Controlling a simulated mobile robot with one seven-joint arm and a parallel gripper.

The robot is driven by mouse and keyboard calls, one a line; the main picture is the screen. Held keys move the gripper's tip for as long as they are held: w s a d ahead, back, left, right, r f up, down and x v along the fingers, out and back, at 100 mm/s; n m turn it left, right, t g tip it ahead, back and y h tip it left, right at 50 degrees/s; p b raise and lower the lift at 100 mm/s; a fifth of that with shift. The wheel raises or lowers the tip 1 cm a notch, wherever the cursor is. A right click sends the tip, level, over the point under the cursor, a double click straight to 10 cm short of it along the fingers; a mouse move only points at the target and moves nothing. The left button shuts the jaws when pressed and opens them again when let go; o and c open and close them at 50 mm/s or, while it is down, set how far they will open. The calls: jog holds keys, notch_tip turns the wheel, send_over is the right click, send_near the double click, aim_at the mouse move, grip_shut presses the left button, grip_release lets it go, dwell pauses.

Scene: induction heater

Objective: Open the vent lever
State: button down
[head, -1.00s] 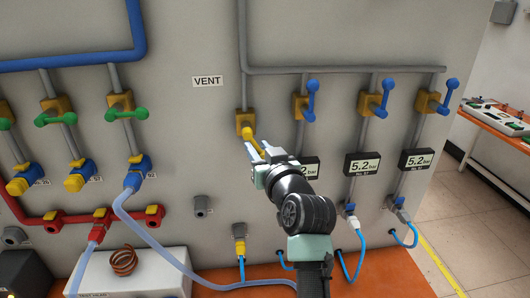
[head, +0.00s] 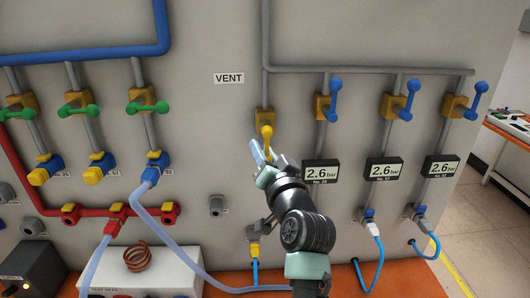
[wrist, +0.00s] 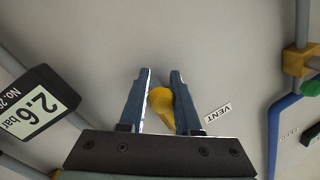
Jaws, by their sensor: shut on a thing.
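The yellow vent lever (head: 267,132) sits on a yellow valve block on the grey pipe, just below and right of the VENT label (head: 229,78). It points roughly downward in the head view. My gripper (head: 258,153) is at the lever's lower end, with the arm reaching up from below. In the wrist view the lever's rounded yellow end (wrist: 160,105) lies between the two blue fingers (wrist: 158,95) of my gripper, which is shut on it. The exact contact on each side is hard to see.
Blue-handled valves (head: 333,98) stand to the right, above black gauges (head: 321,172) reading 2.6 bar. Green-handled valves (head: 148,106) and red pipe (head: 92,213) are at left. Hoses and a white box (head: 147,270) with a copper coil (head: 137,258) are below.

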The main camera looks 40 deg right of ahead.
dwell(0.3)
jog(key=c, duration=0.6)
grip_release()
jog(key=b+v, duration=0.2)
jog(key=v, duration=1.1)
jog(key=shift+b, duration=0.4)
